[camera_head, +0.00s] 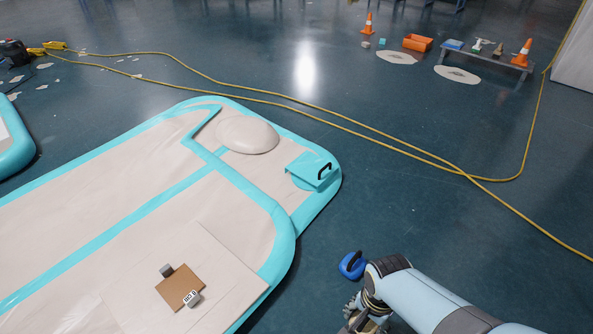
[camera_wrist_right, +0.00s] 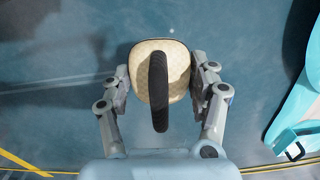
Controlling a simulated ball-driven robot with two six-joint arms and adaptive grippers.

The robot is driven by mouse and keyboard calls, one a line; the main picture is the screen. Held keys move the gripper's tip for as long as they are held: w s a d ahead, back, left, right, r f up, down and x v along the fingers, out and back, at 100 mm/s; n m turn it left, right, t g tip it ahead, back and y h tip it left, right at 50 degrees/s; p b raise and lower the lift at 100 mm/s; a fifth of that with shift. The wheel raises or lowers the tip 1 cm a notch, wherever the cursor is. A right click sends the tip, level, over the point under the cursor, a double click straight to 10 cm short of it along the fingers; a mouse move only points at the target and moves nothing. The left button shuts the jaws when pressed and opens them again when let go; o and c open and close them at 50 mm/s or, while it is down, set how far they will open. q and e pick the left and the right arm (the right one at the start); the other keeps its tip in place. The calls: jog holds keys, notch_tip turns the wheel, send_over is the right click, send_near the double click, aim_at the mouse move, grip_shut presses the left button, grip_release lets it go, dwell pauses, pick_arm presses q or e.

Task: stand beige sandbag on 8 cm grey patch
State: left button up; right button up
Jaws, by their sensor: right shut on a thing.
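The beige sandbag (camera_wrist_right: 177,60), with a dark strap handle (camera_wrist_right: 158,92), is between the fingers of my right gripper (camera_wrist_right: 162,78) in the right wrist view. The gripper is shut on it. In the head view my right gripper (camera_head: 362,316) is at the bottom, right of the inflatable track, and the beige sandbag cannot be made out there. I cannot pick out a grey patch with certainty in either view. My left gripper is not in view.
A blue object with a dark handle (camera_head: 352,265) is just beyond my right gripper. The turquoise-edged track (camera_head: 290,232) lies left, bearing a brown board (camera_head: 179,287) with two small grey blocks. A yellow cable (camera_head: 400,152) crosses the open floor behind.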

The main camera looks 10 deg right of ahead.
pick_arm(q)
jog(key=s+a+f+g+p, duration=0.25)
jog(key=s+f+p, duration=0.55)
jog(key=p, duration=0.6)
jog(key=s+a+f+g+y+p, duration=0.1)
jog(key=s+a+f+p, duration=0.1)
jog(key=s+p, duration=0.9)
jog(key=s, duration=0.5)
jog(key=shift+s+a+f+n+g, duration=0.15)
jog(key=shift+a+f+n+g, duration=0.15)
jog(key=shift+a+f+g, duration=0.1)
pick_arm(e)
jog(key=w+r+t, duration=0.1)
jog(key=w+r, duration=0.3)
jog(key=r, duration=0.7)
jog(key=w+r+t, duration=0.1)
jog(key=w+r, duration=0.3)
jog(key=r, duration=0.7)
jog(key=w+r, duration=0.4)
jog(key=r, duration=0.8)
jog(key=shift+t, duration=0.4)
